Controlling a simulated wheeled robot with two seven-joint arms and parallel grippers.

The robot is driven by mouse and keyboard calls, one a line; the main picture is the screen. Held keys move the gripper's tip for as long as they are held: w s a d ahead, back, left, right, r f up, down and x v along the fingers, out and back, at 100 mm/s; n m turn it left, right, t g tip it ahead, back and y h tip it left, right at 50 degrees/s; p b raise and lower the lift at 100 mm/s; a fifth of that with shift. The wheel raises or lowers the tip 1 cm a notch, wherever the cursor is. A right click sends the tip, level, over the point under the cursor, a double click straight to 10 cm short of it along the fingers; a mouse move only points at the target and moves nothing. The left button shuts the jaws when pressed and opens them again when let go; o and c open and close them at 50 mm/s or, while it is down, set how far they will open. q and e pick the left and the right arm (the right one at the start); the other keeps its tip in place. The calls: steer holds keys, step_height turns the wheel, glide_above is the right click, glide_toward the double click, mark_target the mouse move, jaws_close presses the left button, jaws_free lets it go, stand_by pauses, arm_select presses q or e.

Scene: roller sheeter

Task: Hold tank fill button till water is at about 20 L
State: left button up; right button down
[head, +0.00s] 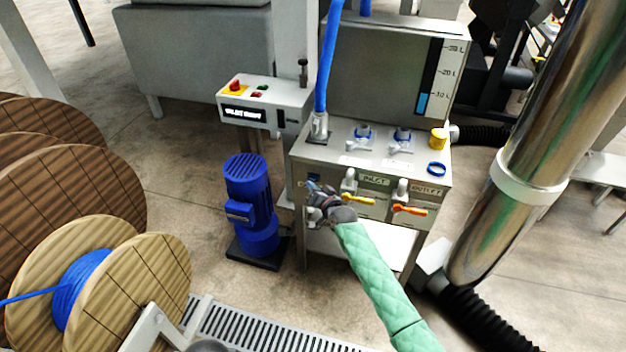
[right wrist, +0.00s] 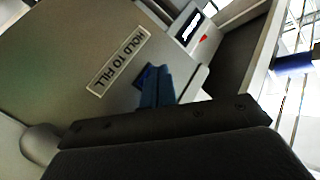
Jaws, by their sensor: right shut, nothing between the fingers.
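The steel tank unit (head: 345,150) stands in the middle of the head view. Its level gauge (head: 432,78) is marked 10, 20 and 30 L, and the blue column tops out at about the 10 L mark. My right gripper (head: 312,187) is shut and empty at the unit's upper left front. In the right wrist view, my right gripper's fingertips (right wrist: 152,74) are at a dark blue button (right wrist: 145,77) beside the HOLD TO FILL label (right wrist: 118,63). The fingers partly hide the button; contact and pressing cannot be told.
Yellow (head: 358,199) and orange (head: 410,209) valve handles sit right of my right gripper. A blue pump (head: 252,205) and a control box (head: 262,105) stand left. A large metal pipe (head: 545,130) rises at right. Wooden cable reels (head: 60,180) fill the left.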

steer(key=shift+w, duration=0.1)
stand_by(0.3)
steer(key=shift+w+d, duration=0.15)
steer(key=shift+w, duration=0.15)
steer(key=shift+w+b, duration=0.25)
steer(key=shift+b, duration=0.05)
stand_by(0.6)
